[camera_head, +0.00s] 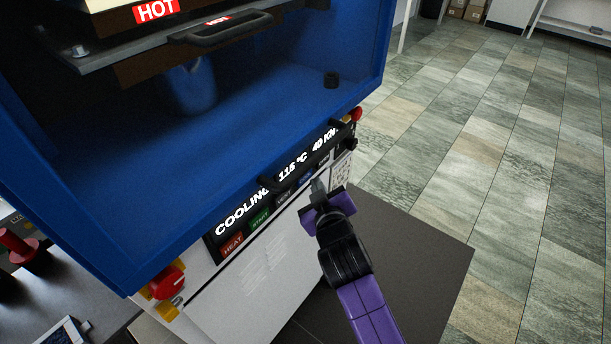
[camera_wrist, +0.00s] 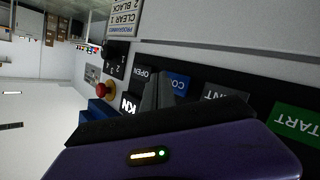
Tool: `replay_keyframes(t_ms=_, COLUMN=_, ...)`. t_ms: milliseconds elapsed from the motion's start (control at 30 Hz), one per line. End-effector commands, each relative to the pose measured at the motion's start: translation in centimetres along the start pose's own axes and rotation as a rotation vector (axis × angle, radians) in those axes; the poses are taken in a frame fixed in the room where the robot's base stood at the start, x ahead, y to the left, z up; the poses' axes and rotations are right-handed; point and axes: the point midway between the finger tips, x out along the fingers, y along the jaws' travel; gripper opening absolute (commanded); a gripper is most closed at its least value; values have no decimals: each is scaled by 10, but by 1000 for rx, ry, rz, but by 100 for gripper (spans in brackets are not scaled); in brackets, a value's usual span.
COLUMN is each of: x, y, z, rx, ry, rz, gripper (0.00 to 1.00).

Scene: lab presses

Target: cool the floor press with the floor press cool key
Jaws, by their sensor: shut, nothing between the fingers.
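The floor press (camera_head: 225,105) is a large blue open-fronted machine on a white cabinet. Its display (camera_head: 278,180) reads COOLING, 115 °C and 40 KN. The floor press cool key (camera_head: 305,178) is blue, in the key row under the display. It also shows in the wrist view (camera_wrist: 178,84), partly hidden by my fingers. My gripper (camera_head: 318,186) is shut and empty, with its tip at the panel by the cool key. It also shows in the wrist view (camera_wrist: 157,92). I cannot tell whether the tip touches the key.
Neighbouring keys are the red HEAT key (camera_head: 232,244), the green START key (camera_head: 260,218) and the OPEN key (camera_wrist: 142,74). A red knob (camera_head: 166,283) sits at the lower left corner. HOT labels (camera_head: 156,11) mark the platen. Tiled floor to the right is clear.

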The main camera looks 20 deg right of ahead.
Motion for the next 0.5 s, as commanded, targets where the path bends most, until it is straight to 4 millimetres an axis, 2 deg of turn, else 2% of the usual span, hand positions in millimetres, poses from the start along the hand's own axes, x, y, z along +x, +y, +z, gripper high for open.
replay_keyframes(t_ms=167, x=-2, y=2, z=1, rx=0, ry=-1, rz=0, gripper=0)
replay_keyframes(t_ms=500, x=-23, y=18, z=15, rx=1, ry=-2, rz=1, gripper=0)
